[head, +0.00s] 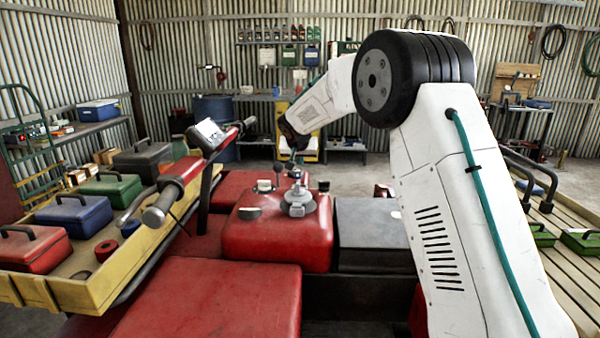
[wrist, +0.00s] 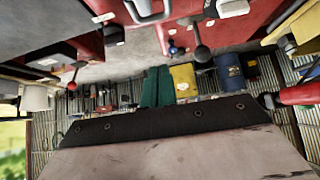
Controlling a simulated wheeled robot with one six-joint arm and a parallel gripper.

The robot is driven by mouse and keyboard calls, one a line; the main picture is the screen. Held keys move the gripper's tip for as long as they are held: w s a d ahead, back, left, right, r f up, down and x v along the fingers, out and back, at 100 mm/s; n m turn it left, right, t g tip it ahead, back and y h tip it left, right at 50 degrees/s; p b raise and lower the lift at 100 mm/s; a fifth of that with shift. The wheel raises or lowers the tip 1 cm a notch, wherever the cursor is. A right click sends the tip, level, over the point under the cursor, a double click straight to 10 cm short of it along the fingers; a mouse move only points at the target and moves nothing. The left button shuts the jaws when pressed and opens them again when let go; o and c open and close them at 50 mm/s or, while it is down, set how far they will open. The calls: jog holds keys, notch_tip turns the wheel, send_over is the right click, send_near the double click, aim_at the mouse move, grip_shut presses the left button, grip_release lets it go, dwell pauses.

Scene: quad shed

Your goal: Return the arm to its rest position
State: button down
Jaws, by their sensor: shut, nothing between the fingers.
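My arm reaches from the right of the head view over the red quad, with its white upper link bent forward and down. My gripper (head: 292,146) is at the dark end of the arm, above the red tank (head: 270,240). It is small and partly hidden there; it looks shut and empty. A grey cap-like fitting (head: 298,203) stands on the tank just below it; I cannot tell whether they touch. In the wrist view a pale block with a dark edge fills the bottom, and no fingertips are clear.
A yellow tray (head: 75,290) with several toolboxes is at left, beside the handlebar (head: 190,170). A slatted rack (head: 540,250) with green boxes is at right. A blue drum (head: 214,112) and workbenches stand along the corrugated wall. Some open floor shows behind the quad.

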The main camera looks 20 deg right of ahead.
jog(key=v, duration=0.6)
jog(key=s+f+n+g, duration=0.25)
jog(key=s+f, duration=0.25)
jog(key=s, duration=0.3)
jog(key=s+r+n+g+y, duration=0.1)
jog(key=s+g, duration=0.1)
jog(key=s, duration=2.2)
jog(key=s+a+r+n+g+y, duration=0.1)
jog(key=s+r+g+y, duration=0.1)
jog(key=s, duration=2.3)
jog(key=shift+a, duration=0.3)
